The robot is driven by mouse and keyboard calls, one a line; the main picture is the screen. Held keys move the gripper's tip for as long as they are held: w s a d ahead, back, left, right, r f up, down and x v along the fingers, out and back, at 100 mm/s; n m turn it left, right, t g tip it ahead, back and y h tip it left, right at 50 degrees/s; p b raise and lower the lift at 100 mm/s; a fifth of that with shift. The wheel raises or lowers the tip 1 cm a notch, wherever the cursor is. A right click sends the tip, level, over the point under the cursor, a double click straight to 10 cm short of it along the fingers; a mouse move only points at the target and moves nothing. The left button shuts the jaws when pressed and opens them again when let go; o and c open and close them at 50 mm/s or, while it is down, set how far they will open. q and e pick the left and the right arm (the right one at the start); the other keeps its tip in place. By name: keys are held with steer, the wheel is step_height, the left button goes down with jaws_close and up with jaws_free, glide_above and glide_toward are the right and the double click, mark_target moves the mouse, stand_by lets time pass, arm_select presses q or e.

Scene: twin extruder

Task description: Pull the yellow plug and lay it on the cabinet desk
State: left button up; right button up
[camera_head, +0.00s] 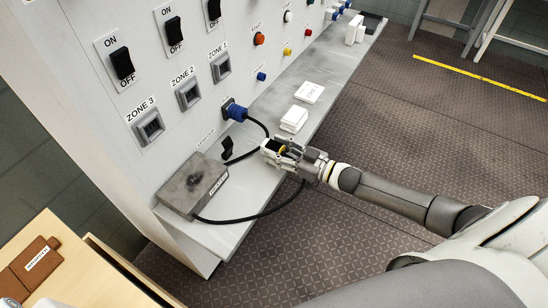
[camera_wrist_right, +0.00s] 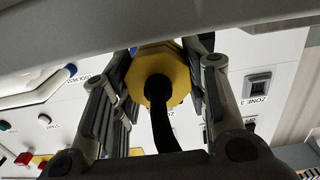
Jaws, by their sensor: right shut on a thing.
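The yellow plug (camera_wrist_right: 176,62) sits between the fingers of my right gripper in the right wrist view, with a black cable trailing from its back. In the head view my right gripper (camera_head: 272,152) is shut on it, and only a little of the yellow shows between the fingers. The gripper is over the outer part of the grey cabinet desk (camera_head: 262,118), apart from the cabinet panel. Whether the plug touches the desk cannot be told.
A blue plug (camera_head: 237,112) sits in the panel. A grey box (camera_head: 192,184) and black cable (camera_head: 250,219) lie at the desk's near end. White blocks (camera_head: 293,119) and a label plate (camera_head: 309,92) lie farther along. A wooden table (camera_head: 62,268) stands at lower left.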

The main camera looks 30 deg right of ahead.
steer(key=shift+f+b, duration=0.65)
steer(key=shift+f, duration=0.1)
steer(key=o, duration=1.2)
steer(key=v, duration=1.2)
